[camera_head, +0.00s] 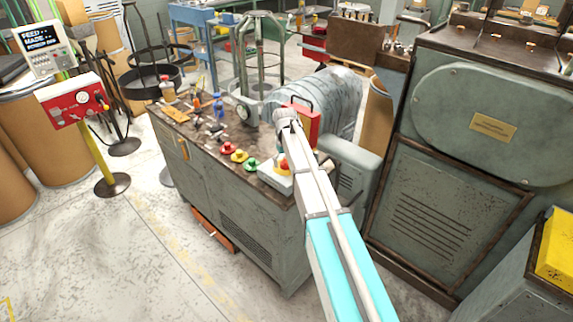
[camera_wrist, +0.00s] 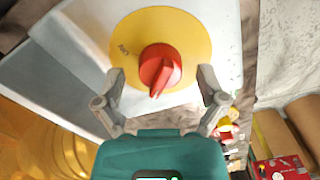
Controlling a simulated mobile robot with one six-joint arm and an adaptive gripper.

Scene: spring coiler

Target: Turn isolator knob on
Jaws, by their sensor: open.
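The isolator knob (camera_wrist: 160,69) is red and sits at the centre of a round yellow plate (camera_wrist: 200,32) on a light grey box (camera_wrist: 75,45) in the wrist view. A partly readable label is at the plate's left edge. My gripper (camera_wrist: 163,88) is open, its two fingers on either side of the knob and apart from it. In the head view, the knob (camera_head: 284,164) shows small on its light box at the bench's right end. My arm reaches over that spot, and my gripper is hard to make out there.
The grey workbench (camera_head: 200,165) carries green, yellow and red buttons (camera_head: 240,156), a gauge and small bottles. A large grey machine (camera_head: 440,150) stands to the right. A red control box (camera_head: 75,101) on a yellow post is at left. The floor in front is clear.

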